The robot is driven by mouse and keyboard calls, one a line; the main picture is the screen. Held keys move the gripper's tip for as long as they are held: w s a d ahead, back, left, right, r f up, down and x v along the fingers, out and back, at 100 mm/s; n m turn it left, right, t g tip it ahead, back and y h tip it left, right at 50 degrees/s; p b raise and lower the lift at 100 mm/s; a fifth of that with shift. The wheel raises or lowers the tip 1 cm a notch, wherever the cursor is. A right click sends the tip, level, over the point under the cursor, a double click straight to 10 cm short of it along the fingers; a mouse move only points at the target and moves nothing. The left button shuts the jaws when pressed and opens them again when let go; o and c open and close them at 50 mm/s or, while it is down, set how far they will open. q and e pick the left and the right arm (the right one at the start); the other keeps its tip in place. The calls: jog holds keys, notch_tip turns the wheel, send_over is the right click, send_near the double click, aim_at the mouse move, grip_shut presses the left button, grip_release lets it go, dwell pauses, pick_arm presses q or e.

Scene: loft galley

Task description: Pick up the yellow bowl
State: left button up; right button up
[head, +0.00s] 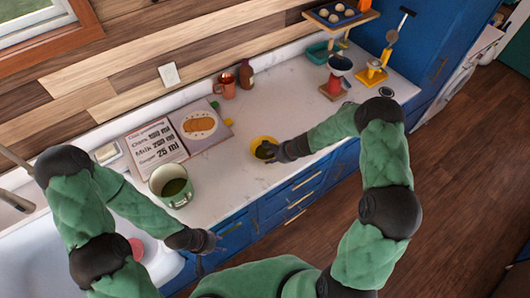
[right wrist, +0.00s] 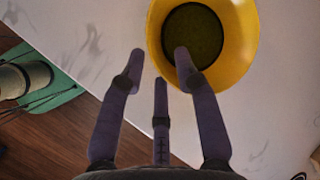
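The yellow bowl (head: 254,141) stands on the white counter near its front edge, with something dark green inside. In the right wrist view the bowl (right wrist: 244,50) is at the top right. My right gripper (head: 266,151) is at the bowl's right side and hides part of it.
A pale green pot (head: 160,183) and an open cookbook (head: 157,148) are left of the bowl. A copper mug (head: 228,86) and brown jar (head: 246,76) stand behind. The counter around the bowl is clear.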

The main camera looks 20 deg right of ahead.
aim_at(265, 151)
jog(key=x, duration=0.3)
jog(key=shift+w+f, duration=0.1)
jog(key=shift+f, duration=0.15)
grip_shut()
jog(key=shift+r, duration=0.15)
